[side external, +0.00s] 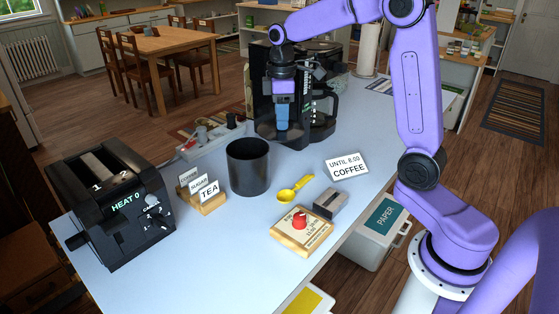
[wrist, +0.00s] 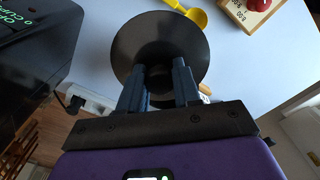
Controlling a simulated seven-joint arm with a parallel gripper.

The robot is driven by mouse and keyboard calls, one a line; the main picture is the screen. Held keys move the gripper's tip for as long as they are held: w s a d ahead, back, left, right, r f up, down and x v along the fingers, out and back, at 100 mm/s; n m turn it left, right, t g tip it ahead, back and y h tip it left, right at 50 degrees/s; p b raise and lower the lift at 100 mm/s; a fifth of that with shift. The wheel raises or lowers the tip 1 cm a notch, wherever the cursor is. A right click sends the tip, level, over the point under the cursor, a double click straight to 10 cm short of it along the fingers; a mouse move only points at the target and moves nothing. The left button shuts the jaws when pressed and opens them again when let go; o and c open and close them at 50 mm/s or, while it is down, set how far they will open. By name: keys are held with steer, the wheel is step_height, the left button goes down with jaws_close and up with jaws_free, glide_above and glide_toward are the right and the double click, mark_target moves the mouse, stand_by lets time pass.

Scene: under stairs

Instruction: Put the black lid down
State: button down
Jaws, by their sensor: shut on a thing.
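My gripper (side external: 283,122) is shut on the black lid, held above the table in front of the coffee maker. In the wrist view the lid (wrist: 155,30) is a wide dark disc, and the fingers (wrist: 158,78) close on its middle. In the side view the lid (side external: 281,137) is a dark shape hard to tell from the black machine behind it. An open black canister (side external: 248,168) stands upright on the table, in front and to the left of my gripper. I cannot make out the canister in the wrist view.
The coffee maker (side external: 262,95) stands close behind my gripper. A toaster (side external: 118,205), label cards (side external: 208,192), a yellow scoop (side external: 291,191), a red-knobbed wooden block (side external: 300,232), a small metal-grey block (side external: 330,206) and a coffee sign (side external: 347,166) surround the canister.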

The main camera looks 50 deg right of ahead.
steer(key=s+d+f, duration=0.3)
steer(key=s+d, duration=0.2)
steer(key=s, duration=0.2)
steer(key=w+f, duration=0.3)
steer(key=w, duration=0.1)
steer(key=w+d+f, duration=0.1)
steer(key=w+f, duration=0.2)
steer(key=w, duration=0.1)
steer(key=w+d+f, duration=0.1)
steer(key=w+f, duration=0.2)
steer(key=w, duration=0.1)
steer(key=shift+w+d+f, duration=0.2)
steer(key=shift+d+f, duration=0.05)
steer(key=shift+f, duration=0.05)
steer(key=shift+w+f, duration=0.25)
steer(key=shift+f, duration=0.05)
steer(key=shift+d+f, duration=0.1)
steer(key=shift+f, duration=1.55)
steer(key=shift+f, duration=0.15)
steer(key=c, duration=0.8)
jaws_free()
